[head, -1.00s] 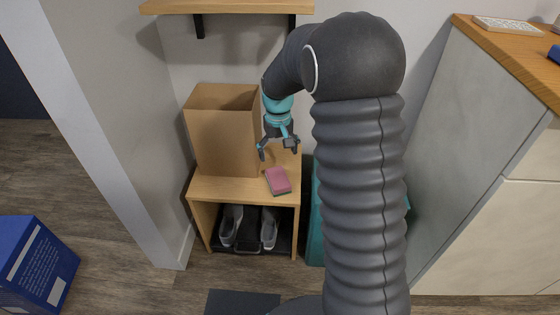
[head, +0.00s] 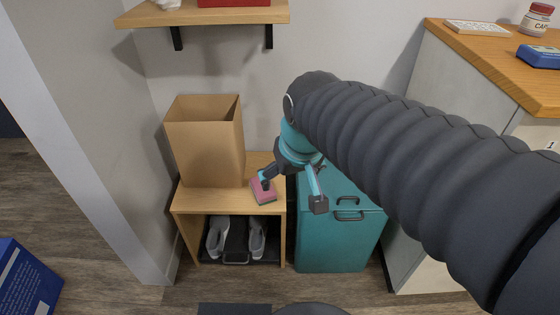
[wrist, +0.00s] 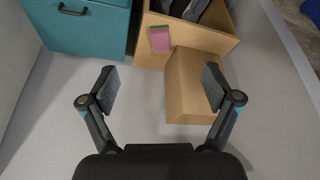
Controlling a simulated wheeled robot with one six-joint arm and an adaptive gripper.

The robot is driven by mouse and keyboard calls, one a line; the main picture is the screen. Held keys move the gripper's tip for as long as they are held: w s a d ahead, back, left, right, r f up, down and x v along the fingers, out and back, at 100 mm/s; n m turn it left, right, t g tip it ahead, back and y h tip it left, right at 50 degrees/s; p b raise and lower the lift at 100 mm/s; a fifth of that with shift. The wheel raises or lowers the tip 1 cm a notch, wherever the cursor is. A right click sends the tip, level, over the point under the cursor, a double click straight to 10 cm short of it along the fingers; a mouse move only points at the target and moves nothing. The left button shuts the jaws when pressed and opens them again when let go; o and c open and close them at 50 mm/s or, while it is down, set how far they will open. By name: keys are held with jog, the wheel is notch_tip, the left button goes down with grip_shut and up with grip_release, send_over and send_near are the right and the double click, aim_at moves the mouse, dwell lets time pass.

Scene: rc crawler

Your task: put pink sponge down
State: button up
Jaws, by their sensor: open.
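The pink sponge (head: 264,191) lies flat on top of the low wooden shoe bench, near its front right corner, beside the cardboard box. In the wrist view the sponge (wrist: 160,40) lies beyond my fingertips, between their lines and apart from them. My gripper (head: 292,194) is open and empty, in front of and above the bench's right side. One finger overlaps part of the sponge in the head view. In the wrist view my gripper (wrist: 158,90) shows both fingers wide apart with nothing between them.
The tall cardboard box (head: 206,150) stands on the left of the wooden bench (head: 190,200), with shoes (head: 237,238) below. A teal cabinet (head: 335,235) stands right of the bench. A wall shelf (head: 210,16) hangs above. A counter (head: 500,62) is at the right.

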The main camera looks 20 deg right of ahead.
jog(key=s+t, duration=0.1)
jog(key=s, duration=0.5)
jog(key=shift+s+f, duration=0.3)
dwell(0.9)
